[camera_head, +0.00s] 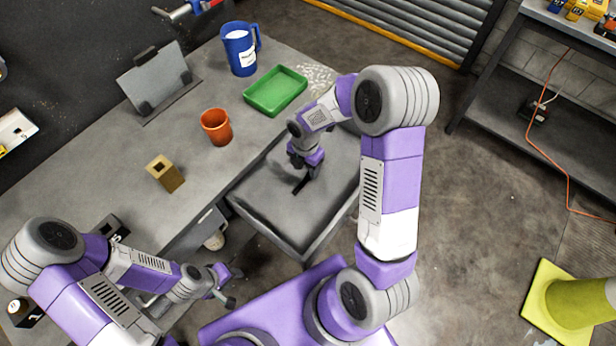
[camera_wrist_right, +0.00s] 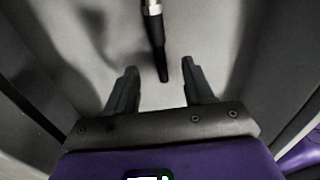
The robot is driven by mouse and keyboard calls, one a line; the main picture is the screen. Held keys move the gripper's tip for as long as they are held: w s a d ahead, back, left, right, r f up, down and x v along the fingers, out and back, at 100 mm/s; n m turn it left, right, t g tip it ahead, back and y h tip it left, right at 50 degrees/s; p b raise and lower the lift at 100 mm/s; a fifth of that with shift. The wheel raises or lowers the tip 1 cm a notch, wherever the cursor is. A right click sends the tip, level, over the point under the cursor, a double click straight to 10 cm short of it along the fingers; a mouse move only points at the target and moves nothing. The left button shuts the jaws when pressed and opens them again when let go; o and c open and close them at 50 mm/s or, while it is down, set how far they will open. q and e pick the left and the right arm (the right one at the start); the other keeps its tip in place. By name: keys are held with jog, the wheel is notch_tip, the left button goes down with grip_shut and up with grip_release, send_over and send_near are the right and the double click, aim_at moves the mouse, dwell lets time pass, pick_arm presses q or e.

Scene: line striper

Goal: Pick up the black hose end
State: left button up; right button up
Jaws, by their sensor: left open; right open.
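The black hose end (camera_wrist_right: 160,55) lies on the floor of a grey open tray or drawer (camera_head: 262,213). It is a slim black piece with a metallic band at its upper end in the right wrist view. It also shows as a short dark stick in the head view (camera_head: 299,186). My right gripper (camera_wrist_right: 161,82) is open above the tray. The tip of the hose end appears between its two fingers, with a gap on each side. My left gripper (camera_head: 230,287) is open and empty at the lower left, away from the tray.
The tray's raised walls surround my right gripper.

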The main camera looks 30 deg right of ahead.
aim_at(308, 177)
jog(key=f, duration=0.2)
jog(key=f+b, duration=0.1)
jog(key=f, duration=0.1)
jog(key=d+f+b, duration=0.1)
jog(key=f, duration=0.1)
jog(key=shift+w+f, duration=0.2)
jog(key=shift+w, duration=0.05)
jog(key=shift+r, duration=0.1)
jog(key=shift+c, duration=0.3)
grip_shut()
